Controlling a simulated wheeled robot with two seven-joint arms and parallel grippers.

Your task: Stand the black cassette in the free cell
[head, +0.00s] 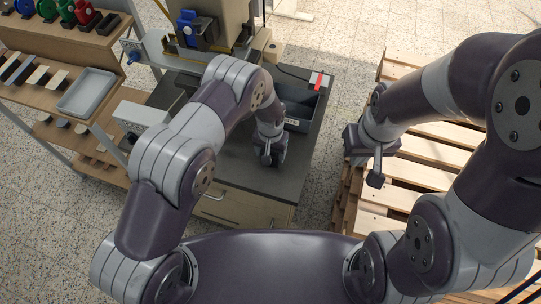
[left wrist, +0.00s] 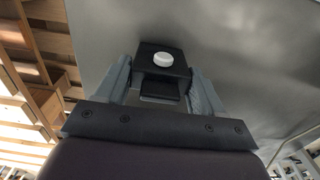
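In the left wrist view, a black block with a round white knob, which looks like the black cassette (left wrist: 150,57), sits between the fingers of my left gripper (left wrist: 165,88). Both fingers press its sides. In the head view my left gripper (head: 268,158) points down over the dark tabletop, in front of a dark bin; the cassette is not distinguishable there. My right gripper (head: 374,165) hangs over the pallets at the right, away from the table; its finger opening is not clear. I cannot make out the free cell.
The dark bin (head: 309,97), partly hidden by my left arm, stands on the table (head: 240,178). A machine with a blue part (head: 196,30) is behind. A shelf at left holds coloured reels (head: 84,12), several blocks and a grey tray (head: 87,93). Wooden pallets (head: 430,150) are at right.

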